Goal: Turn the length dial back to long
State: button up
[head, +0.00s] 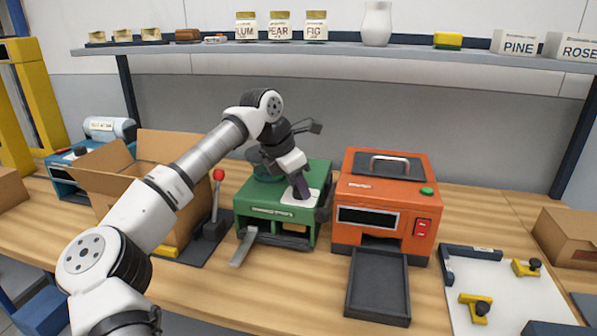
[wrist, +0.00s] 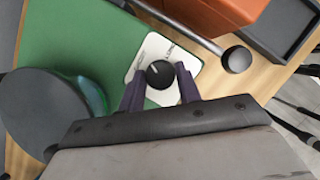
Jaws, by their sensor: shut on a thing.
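The length dial (wrist: 160,75) is a round black knob with a pale pointer mark, on a white plate (wrist: 143,58) with small lettering, on top of the green machine (head: 247,200). In the wrist view the pointer aims up and to the left; the lettering is too small to read fully. My gripper (wrist: 160,88) comes down from above, its two dark purple fingers on either side of the knob, shut on it. In the head view my gripper (head: 300,188) stands over the white plate and hides the dial.
The orange machine (head: 390,195) with a dark tray stands close on the right. A lever with a red knob (head: 218,175) and an open cardboard box (head: 150,150) are on the left. A dark round part (wrist: 45,110) sits on the green machine. A shelf (head: 350,50) runs above.

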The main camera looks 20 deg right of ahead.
jog(key=m+g+p, duration=0.1)
jog(key=m+p, duration=0.3)
jog(key=m+g+p, duration=0.1)
jog(key=m+p, duration=0.1)
jog(key=shift+w+d+r+g, duration=0.1)
jog(key=shift+w+r+g, duration=0.1)
jog(key=shift+r+g, duration=0.1)
jog(key=shift+w+f+m+g+y+p, duration=0.1)
jog(key=shift+m+g+y+p, duration=0.3)
jog(key=shift+m+p, duration=0.7)
jog(key=shift+f+m+g+y+p, duration=0.1)
jog(key=shift+m+g+y+p, duration=0.25)
jog(key=shift+m+p, duration=0.75)
jog(key=shift+m+b, duration=0.3)
jog(key=shift+m, duration=0.2)
jog(key=o, duration=1)
jog(key=shift+f, duration=0.1)
jog(key=shift+c, duration=0.2)
jog(key=v, duration=1.3)
jog(key=shift+r, duration=0.4)
